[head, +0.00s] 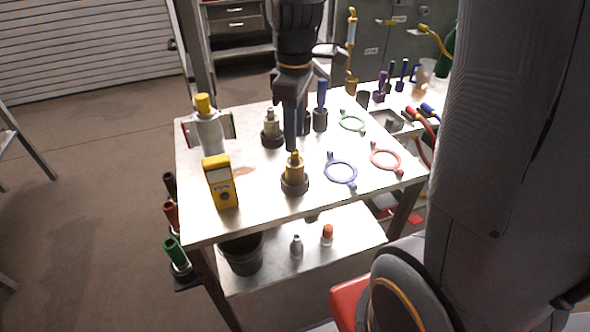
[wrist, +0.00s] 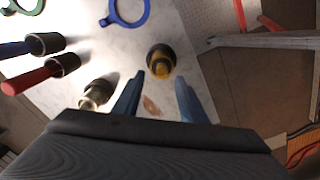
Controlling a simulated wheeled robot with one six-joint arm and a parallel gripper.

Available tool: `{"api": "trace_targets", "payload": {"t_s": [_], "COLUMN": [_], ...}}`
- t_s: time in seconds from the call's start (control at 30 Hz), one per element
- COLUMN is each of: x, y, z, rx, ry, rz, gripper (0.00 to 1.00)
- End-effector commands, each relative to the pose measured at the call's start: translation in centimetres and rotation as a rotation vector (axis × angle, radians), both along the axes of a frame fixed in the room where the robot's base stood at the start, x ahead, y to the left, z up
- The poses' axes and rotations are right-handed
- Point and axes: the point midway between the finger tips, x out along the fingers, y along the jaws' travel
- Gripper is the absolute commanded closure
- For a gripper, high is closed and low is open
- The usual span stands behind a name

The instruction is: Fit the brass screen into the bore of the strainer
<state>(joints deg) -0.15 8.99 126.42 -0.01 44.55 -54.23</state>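A brass-coloured piece (head: 294,168) stands upright in a round dark base on the bench; I take it for the brass screen. It also shows in the wrist view (wrist: 158,62), just beyond my fingertips. A paler metal fitting (head: 271,126) in a similar dark base stands farther back; it may be the strainer. It shows at lower left in the wrist view (wrist: 97,93), and its bore cannot be made out. My gripper (head: 291,147) points down close above the brass piece. In the wrist view its blue-grey fingers (wrist: 160,88) are apart with nothing between them.
A yellow meter (head: 220,182) and a yellow-capped bottle (head: 208,130) stand at left. Blue (head: 341,171), red (head: 386,158) and green (head: 352,121) ring tools lie at right. Blue-handled (head: 321,105) and red-handled (wrist: 35,77) tools stand in dark holders near the paler fitting. The bench's front is bare.

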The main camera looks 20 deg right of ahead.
Motion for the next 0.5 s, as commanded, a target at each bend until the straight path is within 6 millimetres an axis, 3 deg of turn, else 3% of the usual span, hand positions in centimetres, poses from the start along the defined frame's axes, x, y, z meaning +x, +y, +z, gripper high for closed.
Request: {"api": "trace_targets", "payload": {"t_s": [0.2,0.5], "x": [-0.5,-0.4], "y": [-0.1,-0.2], "z": [-3.0,-3.7], "rx": [0.0,0.0], "ry": [0.004,0.0], "rz": [-0.002,-0.006], "gripper": [0.62,0.62]}}
